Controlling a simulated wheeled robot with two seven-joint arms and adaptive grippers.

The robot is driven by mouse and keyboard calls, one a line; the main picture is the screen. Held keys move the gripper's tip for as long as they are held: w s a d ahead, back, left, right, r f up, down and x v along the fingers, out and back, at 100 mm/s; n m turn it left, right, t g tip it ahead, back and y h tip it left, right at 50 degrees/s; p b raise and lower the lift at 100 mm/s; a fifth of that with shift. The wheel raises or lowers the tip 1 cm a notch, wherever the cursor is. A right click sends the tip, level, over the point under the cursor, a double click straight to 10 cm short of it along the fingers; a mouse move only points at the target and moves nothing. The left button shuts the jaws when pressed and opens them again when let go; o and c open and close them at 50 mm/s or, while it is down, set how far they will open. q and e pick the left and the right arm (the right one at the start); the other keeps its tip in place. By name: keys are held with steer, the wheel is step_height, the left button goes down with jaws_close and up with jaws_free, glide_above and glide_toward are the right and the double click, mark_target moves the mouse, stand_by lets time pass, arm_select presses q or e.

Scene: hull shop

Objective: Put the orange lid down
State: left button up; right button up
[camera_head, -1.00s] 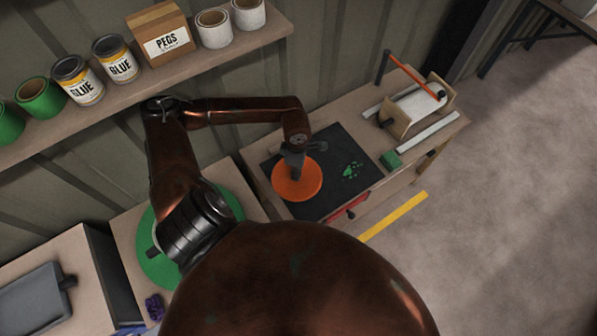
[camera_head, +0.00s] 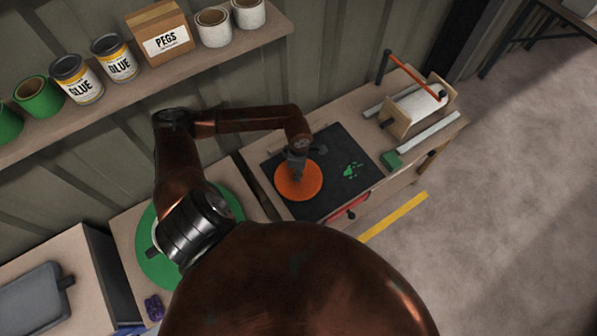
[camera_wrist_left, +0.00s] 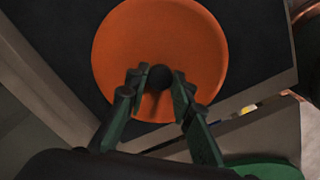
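The orange lid (camera_head: 298,181) is a flat round disc at or just above the black mat (camera_head: 327,197) on the bench; I cannot tell if it touches the mat. In the left wrist view the lid (camera_wrist_left: 160,35) has a dark round knob (camera_wrist_left: 160,77) in its middle. My left gripper (camera_head: 297,174) is over the lid, pointing down. In the wrist view its two fingers (camera_wrist_left: 160,84) stand on either side of the knob, seemingly closed on it. My right gripper is in neither view.
Green marks (camera_head: 351,170) lie on the mat right of the lid. A shelf (camera_head: 215,55) with cans and a PEGS box (camera_head: 160,35) runs behind. A green disc (camera_head: 160,262) lies at left.

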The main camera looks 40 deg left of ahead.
arm_select(q)
steer(key=o, duration=0.4)
steer(key=shift+o, duration=0.2)
step_height(320, 180, up, 12)
steer(key=shift+r, duration=0.2)
stand_by(0.7)
